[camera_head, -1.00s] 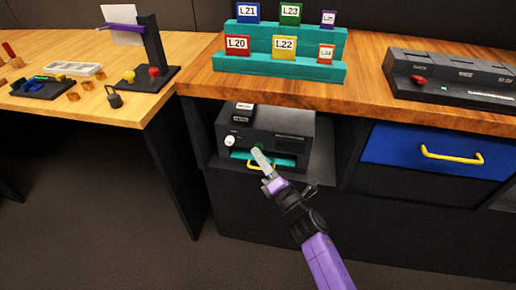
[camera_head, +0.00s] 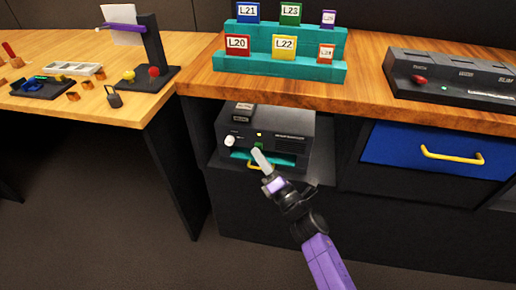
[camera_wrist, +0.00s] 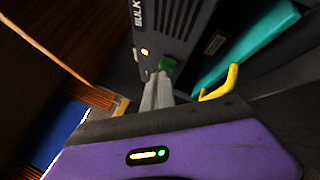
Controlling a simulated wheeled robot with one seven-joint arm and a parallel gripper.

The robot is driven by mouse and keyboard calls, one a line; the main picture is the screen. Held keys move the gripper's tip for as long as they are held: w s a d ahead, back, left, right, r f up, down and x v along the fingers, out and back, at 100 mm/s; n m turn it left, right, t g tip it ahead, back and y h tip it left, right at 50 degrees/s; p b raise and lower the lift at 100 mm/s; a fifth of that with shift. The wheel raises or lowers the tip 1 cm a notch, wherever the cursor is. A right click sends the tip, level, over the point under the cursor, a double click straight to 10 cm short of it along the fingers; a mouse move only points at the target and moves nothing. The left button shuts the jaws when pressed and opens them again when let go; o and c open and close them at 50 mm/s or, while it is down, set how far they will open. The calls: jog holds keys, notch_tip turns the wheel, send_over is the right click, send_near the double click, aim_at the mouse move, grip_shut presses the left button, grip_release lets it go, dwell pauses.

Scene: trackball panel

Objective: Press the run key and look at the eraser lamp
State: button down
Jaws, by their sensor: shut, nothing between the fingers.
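The eraser (camera_head: 290,128) is a dark box in the cubby under the counter, with "BULK" lettering on it in the wrist view (camera_wrist: 172,22). Its green run key (camera_head: 259,146) is on the front and also shows in the wrist view (camera_wrist: 168,64).
A teal tray front (camera_head: 240,155) with a yellow handle (camera_head: 262,167) lies just below the key, close to my fingers. A white knob (camera_head: 230,141) is to the left. A blue drawer (camera_head: 420,150) is to the right. The wooden counter (camera_head: 360,95) overhangs the cubby.

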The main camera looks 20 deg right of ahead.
jog(key=shift+s+a, duration=0.4)
jog(key=shift+s, duration=0.15)
jog(key=s+a, duration=0.1)
jog(key=s, duration=0.1)
jog(key=s+a+b, duration=0.1)
jog(key=s+a, duration=0.1)
dwell(0.4)
dwell(0.7)
